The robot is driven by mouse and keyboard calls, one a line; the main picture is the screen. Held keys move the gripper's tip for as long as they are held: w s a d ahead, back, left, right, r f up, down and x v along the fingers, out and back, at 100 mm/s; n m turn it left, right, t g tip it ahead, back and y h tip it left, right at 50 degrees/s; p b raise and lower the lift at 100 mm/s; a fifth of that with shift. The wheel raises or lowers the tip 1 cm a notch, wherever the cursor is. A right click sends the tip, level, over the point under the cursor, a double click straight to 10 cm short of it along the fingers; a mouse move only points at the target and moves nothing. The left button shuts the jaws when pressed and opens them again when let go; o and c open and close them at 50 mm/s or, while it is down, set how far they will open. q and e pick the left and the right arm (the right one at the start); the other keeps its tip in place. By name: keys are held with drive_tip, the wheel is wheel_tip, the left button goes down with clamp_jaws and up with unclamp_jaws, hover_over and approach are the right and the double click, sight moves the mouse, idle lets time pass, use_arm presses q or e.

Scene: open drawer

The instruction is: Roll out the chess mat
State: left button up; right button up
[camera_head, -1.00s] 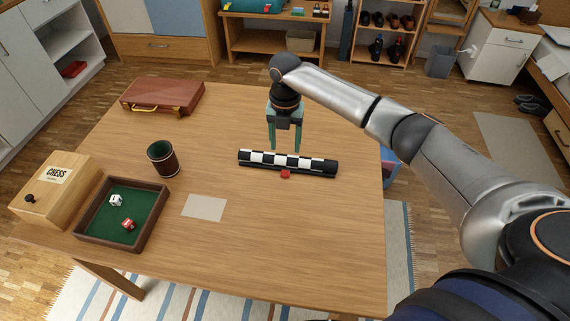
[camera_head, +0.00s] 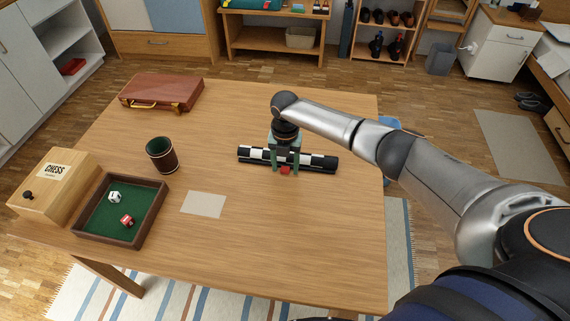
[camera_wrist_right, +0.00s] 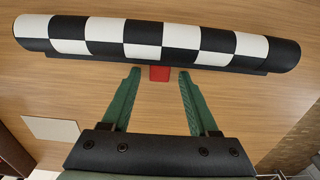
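The rolled-up chess mat (camera_head: 315,163) lies on the table as a black and white checkered roll. It also shows across the top of the right wrist view (camera_wrist_right: 200,40). A small red tab (camera_head: 286,170) sticks out at the middle of its near edge, and in the wrist view the red tab (camera_wrist_right: 159,74) lies just past the fingertips. My right gripper (camera_head: 285,167) is low at the mat, pointing down. In the wrist view its green fingers (camera_wrist_right: 158,75) are apart, one on each side of the tab, with nothing held. My left gripper is not in view.
A green-lined dice tray (camera_head: 88,228) with two dice, a wooden chess box (camera_head: 50,200) and a dark cup (camera_head: 162,155) stand at the left. A brown case (camera_head: 160,92) lies at the back left. A pale card (camera_head: 204,204) lies mid-table. The near right tabletop is clear.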

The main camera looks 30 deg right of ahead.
clamp_jaws()
idle(1.2)
